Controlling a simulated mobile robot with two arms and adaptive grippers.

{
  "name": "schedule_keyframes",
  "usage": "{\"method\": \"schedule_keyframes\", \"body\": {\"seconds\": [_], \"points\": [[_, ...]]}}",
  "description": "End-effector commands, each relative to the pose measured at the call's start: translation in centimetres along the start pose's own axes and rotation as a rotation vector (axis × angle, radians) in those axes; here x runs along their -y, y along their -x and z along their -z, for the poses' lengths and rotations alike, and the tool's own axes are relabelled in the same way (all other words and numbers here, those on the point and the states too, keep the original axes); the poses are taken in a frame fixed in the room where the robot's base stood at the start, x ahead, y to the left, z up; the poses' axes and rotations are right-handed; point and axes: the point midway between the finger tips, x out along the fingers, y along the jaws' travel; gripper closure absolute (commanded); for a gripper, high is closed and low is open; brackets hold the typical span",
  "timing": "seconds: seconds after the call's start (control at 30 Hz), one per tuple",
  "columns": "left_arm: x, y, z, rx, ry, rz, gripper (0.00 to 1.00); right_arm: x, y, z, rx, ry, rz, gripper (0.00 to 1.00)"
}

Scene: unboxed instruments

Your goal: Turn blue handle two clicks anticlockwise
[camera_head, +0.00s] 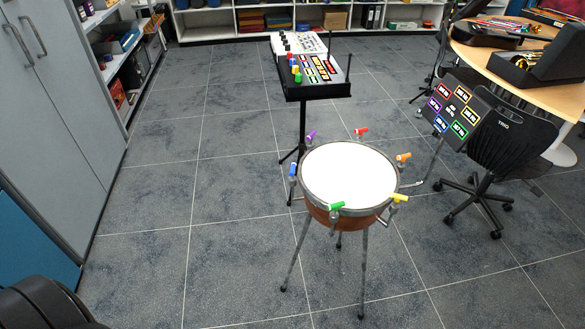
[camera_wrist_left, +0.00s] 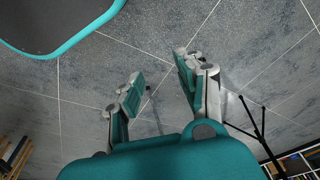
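The blue handle (camera_head: 293,170) sits on the left side of the rim of a round drum (camera_head: 347,175) with a white head and thin metal legs. Around the same rim are a purple handle (camera_head: 311,136), a red handle (camera_head: 361,131), an orange handle (camera_head: 403,156), a yellow handle (camera_head: 400,197) and a green handle (camera_head: 337,206). My left gripper (camera_wrist_left: 160,74) shows in the left wrist view, open and empty over bare floor tiles. Neither gripper shows in the head view, and the drum does not show clearly in the wrist view.
A black panel with coloured labels (camera_head: 455,106) stands right of the drum, beside a black chair (camera_head: 510,140). A stand with a coloured-button console (camera_head: 318,75) is behind. Grey cabinets (camera_head: 55,110) line the left. The floor left and front of the drum is clear.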

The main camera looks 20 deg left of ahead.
Motion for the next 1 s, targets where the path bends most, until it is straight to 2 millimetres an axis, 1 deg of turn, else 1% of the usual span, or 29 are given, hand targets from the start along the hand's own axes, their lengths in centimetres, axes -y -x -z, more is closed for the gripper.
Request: {"method": "schedule_keyframes", "body": {"seconds": [0.03, 0.1, 0.37, 0.47, 0.5, 0.53, 0.63, 0.8, 0.87, 0.97, 1.0], "points": [[0.1, 2.1, 1.4, -0.015, 0.002, 0.001, 0.63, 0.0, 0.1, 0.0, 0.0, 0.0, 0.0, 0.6], [0.2, 4.5, 2.9, -0.029, 0.006, 0.0, 0.63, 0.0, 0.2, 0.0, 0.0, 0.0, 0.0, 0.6], [0.4, 12.8, 7.6, -0.085, 0.014, -0.013, 0.63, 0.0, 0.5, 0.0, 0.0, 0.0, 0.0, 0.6], [0.3, 16.3, 10.0, -0.119, 0.012, -0.03, 0.63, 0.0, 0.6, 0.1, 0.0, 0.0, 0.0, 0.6], [0.2, 17.9, 11.4, -0.137, 0.01, -0.043, 0.63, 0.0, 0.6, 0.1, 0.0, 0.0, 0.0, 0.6], [0.1, 18.8, 12.3, -0.148, 0.007, -0.052, 0.63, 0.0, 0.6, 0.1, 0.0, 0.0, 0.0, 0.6], [-0.2, 20.4, 14.8, -0.169, 0.002, -0.08, 0.63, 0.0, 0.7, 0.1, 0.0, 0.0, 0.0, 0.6], [-0.1, 21.9, 18.9, -0.191, -0.004, -0.11, 0.63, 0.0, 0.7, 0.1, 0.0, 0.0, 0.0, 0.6], [0.1, 22.4, 20.5, -0.196, -0.002, -0.117, 0.63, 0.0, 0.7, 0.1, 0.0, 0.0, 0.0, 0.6], [1.0, 23.1, 23.5, -0.2, 0.008, -0.123, 0.63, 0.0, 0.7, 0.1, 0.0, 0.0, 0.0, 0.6], [1.6, 23.5, 24.9, -0.2, 0.017, -0.122, 0.63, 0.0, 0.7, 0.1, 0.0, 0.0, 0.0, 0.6]]}}
